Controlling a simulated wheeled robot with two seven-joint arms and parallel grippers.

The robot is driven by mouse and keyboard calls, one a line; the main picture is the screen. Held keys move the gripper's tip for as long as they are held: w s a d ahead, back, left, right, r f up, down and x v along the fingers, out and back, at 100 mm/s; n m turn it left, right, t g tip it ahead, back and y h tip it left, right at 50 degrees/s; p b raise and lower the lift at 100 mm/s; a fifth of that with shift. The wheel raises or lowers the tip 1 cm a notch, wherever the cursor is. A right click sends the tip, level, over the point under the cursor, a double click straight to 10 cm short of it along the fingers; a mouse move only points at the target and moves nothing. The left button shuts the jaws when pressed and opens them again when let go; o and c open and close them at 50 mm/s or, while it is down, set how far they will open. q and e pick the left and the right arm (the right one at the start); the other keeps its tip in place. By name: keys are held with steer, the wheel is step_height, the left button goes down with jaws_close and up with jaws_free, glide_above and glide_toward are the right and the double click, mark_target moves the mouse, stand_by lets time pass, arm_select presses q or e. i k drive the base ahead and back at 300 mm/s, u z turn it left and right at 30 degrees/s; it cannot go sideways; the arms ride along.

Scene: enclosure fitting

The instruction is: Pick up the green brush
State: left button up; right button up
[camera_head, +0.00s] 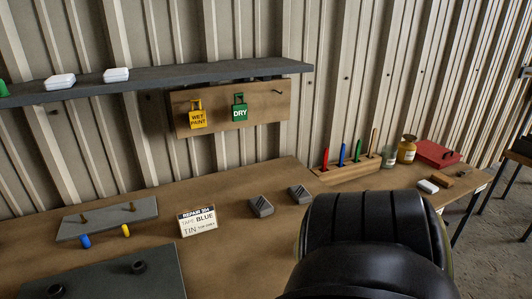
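A slim upright green handle (357,152), which appears to be the green brush, stands in a wooden rack (345,174) at the back right of the bench. A blue handle (342,155) and a red handle (325,160) stand to its left in the same rack. A thin brown stick (371,145) stands to its right. The lower ends of these handles are hidden in the rack. Neither of my grippers shows in the head view.
A large black rounded part of mine covers the lower right of the bench. A glass jar (389,153), an amber bottle (407,150) and a red box (438,153) stand right of the rack. Two grey blocks (261,207) (299,195) and a sign card (197,221) lie left.

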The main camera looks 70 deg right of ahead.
mark_target(358, 147)
steer(key=z, duration=3.95)
steer(key=k, duration=1.25)
steer(key=z, duration=0.95)
steer(key=i, duration=0.9)
steer(key=u, duration=0.35)
steer(key=i, duration=1.9)
steer(key=u, duration=0.9)
steer(key=i, duration=1.6)
steer(key=u, duration=2.05)
steer(key=i, duration=0.8)
steer(key=u, duration=0.65)
